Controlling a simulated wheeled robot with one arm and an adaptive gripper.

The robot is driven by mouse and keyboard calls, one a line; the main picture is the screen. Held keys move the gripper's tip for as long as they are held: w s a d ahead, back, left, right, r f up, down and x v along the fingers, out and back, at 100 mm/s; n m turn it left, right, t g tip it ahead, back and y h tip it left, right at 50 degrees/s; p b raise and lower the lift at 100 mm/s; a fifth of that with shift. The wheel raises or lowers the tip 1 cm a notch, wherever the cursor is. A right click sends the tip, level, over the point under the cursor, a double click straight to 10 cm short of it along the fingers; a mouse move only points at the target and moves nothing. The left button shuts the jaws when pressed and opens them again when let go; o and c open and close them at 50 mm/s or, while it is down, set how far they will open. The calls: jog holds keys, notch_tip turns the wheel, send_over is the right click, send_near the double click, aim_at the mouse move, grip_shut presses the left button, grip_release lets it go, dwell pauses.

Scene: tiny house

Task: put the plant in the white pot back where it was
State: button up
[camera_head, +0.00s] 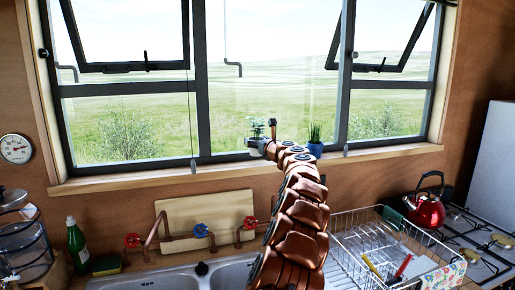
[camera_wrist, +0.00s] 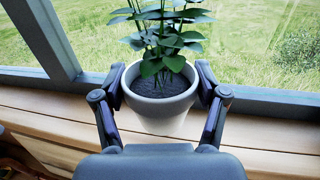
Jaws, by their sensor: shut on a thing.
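The plant (camera_head: 257,128) has green leaves and stands upright in a white pot (camera_wrist: 162,108). My gripper (camera_wrist: 160,88) is shut on the pot, one finger on each side near the rim. In the head view, my gripper (camera_head: 265,141) and the plant are at the window, over the wooden sill (camera_head: 120,183). The sill also shows beneath the pot in the wrist view (camera_wrist: 60,124). The pot's base is hard to see, so I cannot tell whether it touches the sill. My arm hides part of the sill in the head view.
A blue pot (camera_head: 315,150) with a small plant stands on the sill to the right. Below are the sink (camera_head: 160,283), red and blue tap handles (camera_head: 201,230), a wire dish rack (camera_head: 375,245) and a red kettle (camera_head: 427,208). The left sill is clear.

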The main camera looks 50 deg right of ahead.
jog(key=shift+w+d, duration=0.15)
jog(key=shift+d, duration=0.15)
jog(key=shift+f, duration=1.75)
jog(key=shift+f, duration=0.15)
jog(key=o, duration=1.3)
jog(key=shift+c, duration=0.2)
jog(key=shift+r, duration=0.2)
